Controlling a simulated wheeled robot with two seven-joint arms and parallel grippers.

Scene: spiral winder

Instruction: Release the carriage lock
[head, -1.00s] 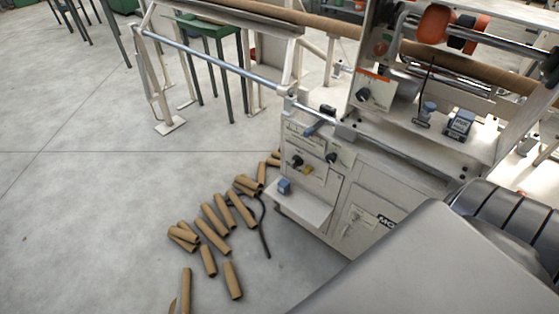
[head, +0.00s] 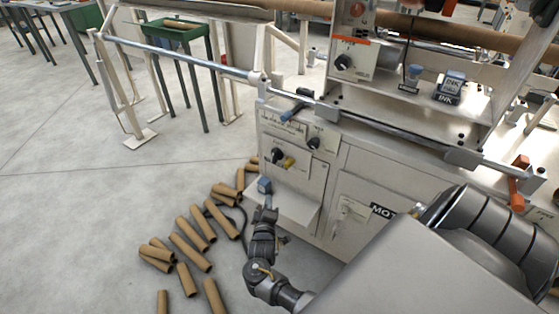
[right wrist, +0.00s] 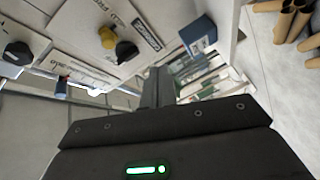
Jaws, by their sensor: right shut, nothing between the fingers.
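A blue-handled lever (head: 298,105) sits on the rail at the front of the pale winder. An orange handle (head: 518,182) hangs at the rail's right end. I cannot tell for sure which is the carriage lock. My right gripper (head: 267,207) is shut and empty, pointing up beside the machine's front shelf, below the lever and apart from it. In the right wrist view its dark fingers (right wrist: 157,88) point toward the machine's front. My left gripper is not in view.
A small blue box (head: 264,186) stands on the shelf close to my gripper. Above are black knobs (head: 314,143) and a yellow knob (head: 288,162). Several cardboard tubes (head: 189,245) lie on the floor to the left.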

